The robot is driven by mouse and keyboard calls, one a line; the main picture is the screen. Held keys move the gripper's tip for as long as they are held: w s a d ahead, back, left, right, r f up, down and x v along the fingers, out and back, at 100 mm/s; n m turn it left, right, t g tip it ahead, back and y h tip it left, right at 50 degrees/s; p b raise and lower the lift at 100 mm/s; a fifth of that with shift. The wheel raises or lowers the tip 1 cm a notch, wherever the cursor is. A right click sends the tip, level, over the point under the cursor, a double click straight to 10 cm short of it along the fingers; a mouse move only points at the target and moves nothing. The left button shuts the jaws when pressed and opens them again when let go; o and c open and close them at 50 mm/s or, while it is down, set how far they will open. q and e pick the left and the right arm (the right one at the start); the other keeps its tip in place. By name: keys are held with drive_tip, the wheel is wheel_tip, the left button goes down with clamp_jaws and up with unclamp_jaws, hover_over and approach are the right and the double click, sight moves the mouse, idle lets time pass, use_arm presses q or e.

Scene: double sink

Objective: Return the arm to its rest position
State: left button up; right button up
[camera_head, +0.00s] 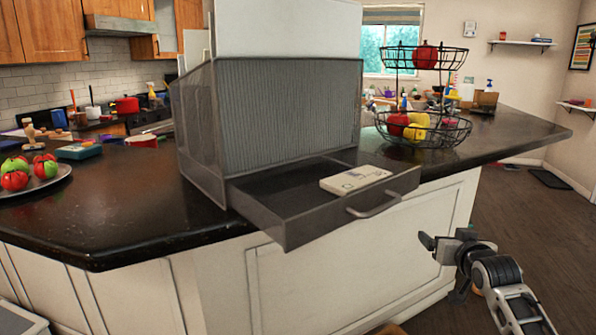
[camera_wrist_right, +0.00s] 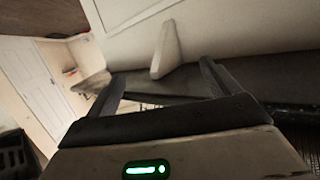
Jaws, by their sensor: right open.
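My right gripper (camera_head: 438,246) is at the lower right of the head view, in front of the white island panel and below the counter edge. It is apart from the open drawer and lower than its handle. In the right wrist view its two fingers (camera_wrist_right: 160,82) are spread, with nothing held between them. A pale wedge-shaped surface (camera_wrist_right: 168,50) shows beyond the fingers; I cannot tell what it is. My left gripper is not in view.
A grey mesh organizer (camera_head: 265,115) stands on the dark counter (camera_head: 120,205). Its drawer (camera_head: 300,230) is pulled out past the edge, holding a small pale box (camera_head: 355,179). A wire fruit basket (camera_head: 425,130) stands behind. Open floor (camera_head: 530,220) lies at right.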

drive_tip(key=s+a+f+n+g+y, duration=0.1)
drive_tip(key=s+a+f+n, duration=0.1)
drive_tip(key=s+a+f, duration=0.4)
drive_tip(key=s+a+f+n+y, duration=0.1)
drive_tip(key=s+a+f+n, duration=0.25)
drive_tip(key=s+f, duration=0.5)
drive_tip(key=s+a+f+g, duration=0.1)
drive_tip(key=s+a+f, duration=0.1)
drive_tip(key=s, duration=0.5)
drive_tip(key=s+a+f+m+g+y, duration=0.1)
drive_tip(key=s+a, duration=0.3)
drive_tip(key=s, duration=0.4)
drive_tip(key=s+a+f+g+y, duration=0.1)
drive_tip(key=s+a+f, duration=0.2)
drive_tip(key=s, duration=0.5)
drive_tip(key=shift+a+f+m, duration=0.15)
drive_tip(key=shift+a+m, duration=0.2)
drive_tip(key=shift+a, duration=0.15)
